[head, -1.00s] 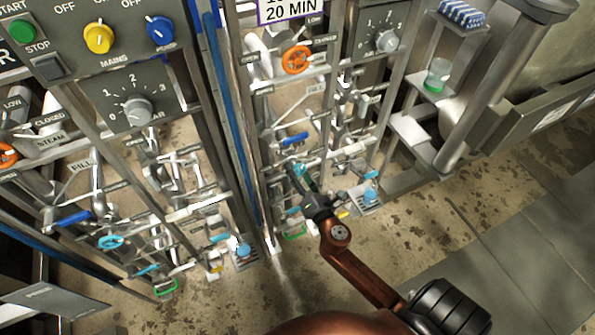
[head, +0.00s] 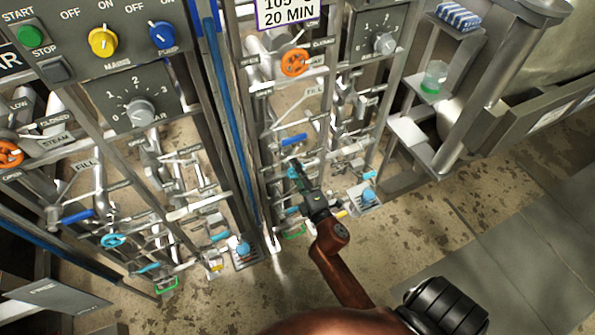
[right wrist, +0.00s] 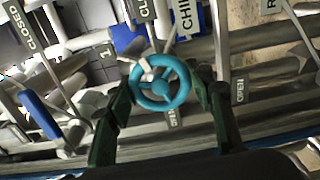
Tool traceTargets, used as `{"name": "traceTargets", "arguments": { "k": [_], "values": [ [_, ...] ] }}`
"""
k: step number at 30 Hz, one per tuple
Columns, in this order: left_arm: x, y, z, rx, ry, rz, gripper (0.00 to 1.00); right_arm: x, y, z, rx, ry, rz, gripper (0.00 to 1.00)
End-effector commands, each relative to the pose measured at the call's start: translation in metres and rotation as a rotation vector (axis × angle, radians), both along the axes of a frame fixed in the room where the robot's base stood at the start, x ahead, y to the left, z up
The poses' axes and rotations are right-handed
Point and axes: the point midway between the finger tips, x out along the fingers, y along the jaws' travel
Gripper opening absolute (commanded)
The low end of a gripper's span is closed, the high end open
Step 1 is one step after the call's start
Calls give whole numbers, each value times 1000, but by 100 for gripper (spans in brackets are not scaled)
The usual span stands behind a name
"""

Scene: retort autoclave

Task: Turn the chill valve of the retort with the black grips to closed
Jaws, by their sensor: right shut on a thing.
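The chill valve's light blue handwheel (right wrist: 178,90) is in the middle of the right wrist view, under a partly cut CHILL label (right wrist: 187,17). A pale mark shows on the wheel's upper left part. A CLOSED label (right wrist: 27,25) is at the upper left and an OPEN label (right wrist: 239,91) at the right. My right gripper (right wrist: 160,94) is shut on the wheel, with one dark green finger at each side of the rim. In the head view my right gripper (head: 298,176) reaches into the right-hand pipe panel and mostly hides the wheel. The black grips cannot be made out.
A blue lever (head: 294,140) and an orange handwheel (head: 295,62) sit above my gripper. The left panel has a similar light blue wheel (head: 113,241). Pipes and rails crowd the panel. A side shelf (head: 412,134) stands right; the floor (head: 440,230) is open.

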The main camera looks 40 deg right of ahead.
Motion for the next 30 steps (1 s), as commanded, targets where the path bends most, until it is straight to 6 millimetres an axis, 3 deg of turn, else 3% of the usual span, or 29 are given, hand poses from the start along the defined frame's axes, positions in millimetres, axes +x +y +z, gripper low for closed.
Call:
{"name": "traceTargets", "arguments": {
  "k": [12,30],
  "values": [
    [-26,1,-14,0,3,-13,40,0,0,0,237,-56,-1,24],
    [-34,1,-18,0,5,-16,40,0,0,-1,293,-68,-1,24]
  ]
}}
